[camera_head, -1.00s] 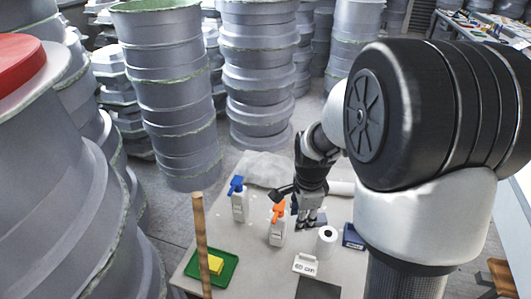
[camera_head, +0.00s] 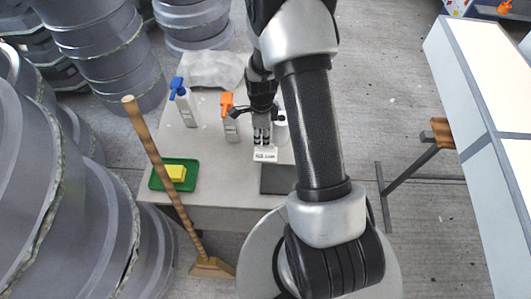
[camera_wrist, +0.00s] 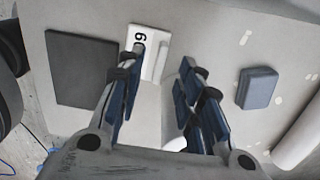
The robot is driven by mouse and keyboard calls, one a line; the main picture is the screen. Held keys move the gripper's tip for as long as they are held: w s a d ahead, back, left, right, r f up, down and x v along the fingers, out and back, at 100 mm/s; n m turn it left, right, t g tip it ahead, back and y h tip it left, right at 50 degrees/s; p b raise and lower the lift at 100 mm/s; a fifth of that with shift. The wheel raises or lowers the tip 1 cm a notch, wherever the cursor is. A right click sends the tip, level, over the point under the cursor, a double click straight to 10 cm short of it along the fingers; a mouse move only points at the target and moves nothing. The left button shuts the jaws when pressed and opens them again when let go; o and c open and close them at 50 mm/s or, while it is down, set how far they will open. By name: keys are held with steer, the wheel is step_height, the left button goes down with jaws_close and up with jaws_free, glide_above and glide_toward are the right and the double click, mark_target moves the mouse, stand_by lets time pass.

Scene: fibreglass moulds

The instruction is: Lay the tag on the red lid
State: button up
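The white tag (camera_head: 265,155) with dark lettering lies on the grey table, just above the dark flat square in the head view. In the wrist view the tag (camera_wrist: 160,50) shows beyond the fingertips, its left part overlapped by the left finger. My gripper (camera_wrist: 159,68) is open, its blue-padded fingers apart, with nothing clearly held. In the head view my gripper (camera_head: 262,138) points down over the table right behind the tag. Whether it touches the tag cannot be told. The red lid is outside both current views.
A blue box (camera_wrist: 257,88) lies right of my fingers. A broom (camera_head: 165,175) stands in front. Stacked grey moulds (camera_head: 65,225) fill the left.

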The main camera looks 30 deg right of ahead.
mark_target(262, 144)
steer(key=shift+w+f+b, duration=0.1)
steer(key=shift+f+b, duration=1.05)
steer(key=shift+f, duration=1.85)
steer(key=shift+c, duration=0.3)
jaws_close()
